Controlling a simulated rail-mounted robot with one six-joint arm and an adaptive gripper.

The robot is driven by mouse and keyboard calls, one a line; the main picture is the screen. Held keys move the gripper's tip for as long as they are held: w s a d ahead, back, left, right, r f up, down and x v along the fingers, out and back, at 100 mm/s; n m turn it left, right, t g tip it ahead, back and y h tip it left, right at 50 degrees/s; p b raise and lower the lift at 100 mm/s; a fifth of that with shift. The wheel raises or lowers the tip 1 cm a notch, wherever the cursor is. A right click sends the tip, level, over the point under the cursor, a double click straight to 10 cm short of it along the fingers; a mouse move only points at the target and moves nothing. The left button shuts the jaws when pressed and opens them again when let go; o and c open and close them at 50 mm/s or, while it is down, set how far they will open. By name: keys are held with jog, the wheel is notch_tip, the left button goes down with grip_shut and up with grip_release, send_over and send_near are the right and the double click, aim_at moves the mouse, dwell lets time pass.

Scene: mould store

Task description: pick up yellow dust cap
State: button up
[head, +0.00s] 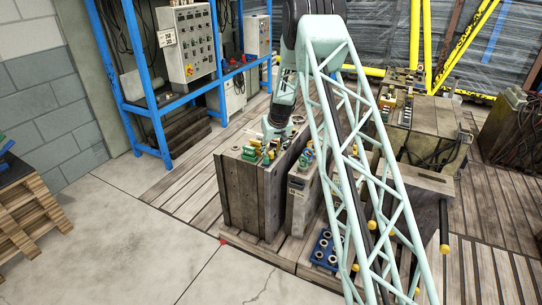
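My gripper (272,132) is at the end of my pale teal arm, low over the top of a dark mould block (248,195) near the middle of the head view. Its fingers are too small and partly hidden, so I cannot tell whether they are open or shut. Small yellow pieces (256,143) lie on the block top beside or below the gripper, among green and pale parts. One of them may be the yellow dust cap, but they are too small to tell apart. I cannot see whether the gripper touches any of them.
A second, narrower block (300,200) stands close on the right. A blue tray (322,252) with round parts lies low in front. My lattice link hides part of the right side. A blue rack (158,118) stands behind left. The concrete floor (130,235) at front left is clear.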

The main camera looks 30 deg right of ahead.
aim_at(271, 153)
jog(key=c, duration=0.7)
jog(key=shift+r, duration=0.1)
jog(key=shift+r+p, duration=0.55)
jog(key=shift+r, duration=1.15)
jog(key=s+d+r+b, duration=0.1)
jog(key=s+b, duration=0.1)
jog(key=s, duration=1.4)
jog(key=shift+r, duration=0.2)
